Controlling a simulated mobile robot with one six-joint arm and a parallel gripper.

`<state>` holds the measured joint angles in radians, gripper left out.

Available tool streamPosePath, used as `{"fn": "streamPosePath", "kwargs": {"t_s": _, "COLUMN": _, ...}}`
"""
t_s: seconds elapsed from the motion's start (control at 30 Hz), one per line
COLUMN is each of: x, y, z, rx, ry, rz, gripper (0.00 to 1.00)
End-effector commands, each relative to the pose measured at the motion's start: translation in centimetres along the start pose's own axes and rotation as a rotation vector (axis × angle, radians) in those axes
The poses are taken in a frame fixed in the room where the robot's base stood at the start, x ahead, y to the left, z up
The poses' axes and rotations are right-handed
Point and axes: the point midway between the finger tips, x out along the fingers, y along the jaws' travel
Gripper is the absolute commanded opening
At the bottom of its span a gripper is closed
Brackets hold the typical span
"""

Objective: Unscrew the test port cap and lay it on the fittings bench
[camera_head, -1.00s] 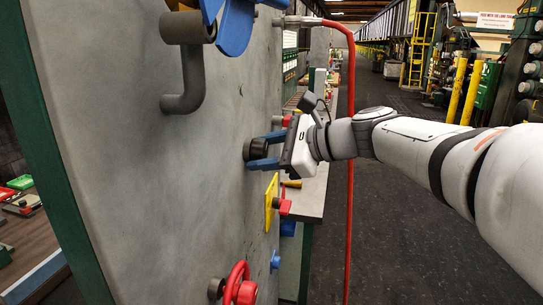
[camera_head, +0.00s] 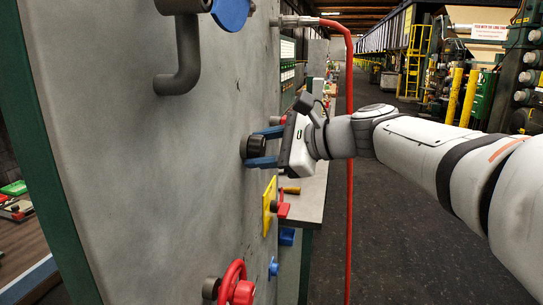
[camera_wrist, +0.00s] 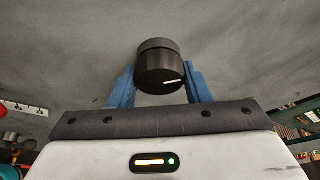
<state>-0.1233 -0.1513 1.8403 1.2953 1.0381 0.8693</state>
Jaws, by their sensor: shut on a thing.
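The black round test port cap (camera_head: 255,147) sits at the face of the grey upright panel (camera_head: 120,130). My gripper (camera_head: 266,147) has its blue fingers shut on the cap, one above it and one below it in the head view. In the wrist view the cap (camera_wrist: 160,66) stands between the two blue fingers, with a short white mark near its lower right edge. The cap looks to be against the panel; a gap behind it cannot be made out. The fittings bench (camera_head: 306,200) appears to be the grey-topped bench beyond the panel's right edge.
A red hose (camera_head: 350,180) hangs down right of the bench. A red handwheel (camera_head: 235,282) and a yellow plate (camera_head: 269,206) are on the panel below the cap. A grey bent handle (camera_head: 186,60) juts out at upper left. The aisle floor at right is clear.

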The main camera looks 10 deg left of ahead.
Motion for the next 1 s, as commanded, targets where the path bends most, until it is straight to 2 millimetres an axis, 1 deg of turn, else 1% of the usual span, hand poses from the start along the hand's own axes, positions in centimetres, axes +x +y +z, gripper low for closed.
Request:
{"fn": "streamPosePath", "kwargs": {"t_s": 0.03, "x": 0.11, "y": 0.24, "z": -0.27, "rx": -0.009, "ry": 0.001, "rz": -0.002, "gripper": 0.24}}
{"fn": "streamPosePath", "kwargs": {"t_s": 0.53, "x": 0.08, "y": 0.17, "z": -0.2, "rx": -0.033, "ry": 0.001, "rz": -0.012, "gripper": 0.24}}
{"fn": "streamPosePath", "kwargs": {"t_s": 1.0, "x": 0.11, "y": 0.23, "z": -0.23, "rx": -0.129, "ry": 0.0, "rz": -0.052, "gripper": 0.24}}
